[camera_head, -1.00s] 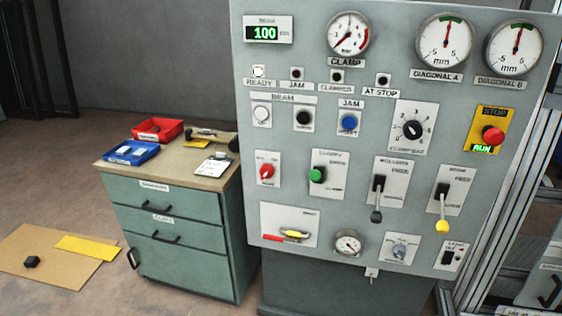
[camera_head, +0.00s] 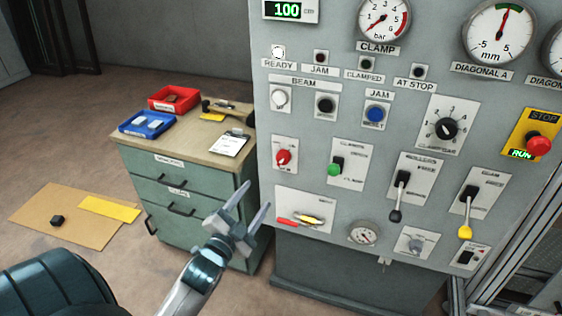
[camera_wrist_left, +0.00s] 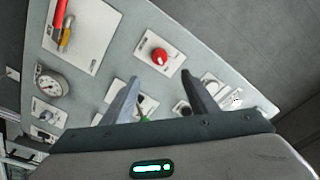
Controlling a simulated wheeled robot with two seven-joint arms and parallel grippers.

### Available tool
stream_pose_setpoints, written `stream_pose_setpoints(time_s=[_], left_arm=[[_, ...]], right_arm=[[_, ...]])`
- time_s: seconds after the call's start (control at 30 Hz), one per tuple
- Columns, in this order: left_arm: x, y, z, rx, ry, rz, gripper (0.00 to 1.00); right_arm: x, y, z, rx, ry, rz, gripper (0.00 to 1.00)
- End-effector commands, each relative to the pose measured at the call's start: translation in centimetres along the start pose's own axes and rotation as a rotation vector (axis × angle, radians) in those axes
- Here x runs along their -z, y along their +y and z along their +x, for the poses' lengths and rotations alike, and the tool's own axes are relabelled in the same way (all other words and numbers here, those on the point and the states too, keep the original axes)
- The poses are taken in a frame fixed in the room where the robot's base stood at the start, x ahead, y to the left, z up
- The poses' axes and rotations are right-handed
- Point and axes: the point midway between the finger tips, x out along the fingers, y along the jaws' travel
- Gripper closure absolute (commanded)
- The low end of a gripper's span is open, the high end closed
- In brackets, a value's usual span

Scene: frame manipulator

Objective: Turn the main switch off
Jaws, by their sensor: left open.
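A red rotary knob (camera_head: 284,157) on a white plate sits at the left of the grey control panel. Its small label is too blurred to read, but it looks like the main switch. It also shows in the left wrist view (camera_wrist_left: 159,56), beyond the fingertips. My left gripper (camera_head: 257,195) is open and empty, below and left of the knob in the head view, in front of the cabinet's right side. In the left wrist view its fingers (camera_wrist_left: 161,76) are spread and apart from the knob. My right gripper is out of view.
The panel (camera_head: 335,235) also carries a green knob (camera_head: 335,168), a red-and-yellow handle (camera_head: 302,219), two levers, gauges and a red button (camera_head: 538,146) on a yellow plate. A green drawer cabinet (camera_head: 185,205) with red and blue trays stands left of the panel.

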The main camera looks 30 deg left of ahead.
Motion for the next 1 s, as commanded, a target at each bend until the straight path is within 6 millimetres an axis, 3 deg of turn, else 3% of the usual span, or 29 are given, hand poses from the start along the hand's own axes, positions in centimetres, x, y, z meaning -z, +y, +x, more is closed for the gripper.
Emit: stream_pose_setpoints(time_s=[0.37,1.0], left_arm=[[0.2,-0.1,2.2,0.000,0.001,-0.002,0.47],[0.1,-0.2,13.1,0.000,0.000,-0.002,0.47]], right_arm=[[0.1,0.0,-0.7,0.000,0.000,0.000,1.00],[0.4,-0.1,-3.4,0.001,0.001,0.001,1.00]])
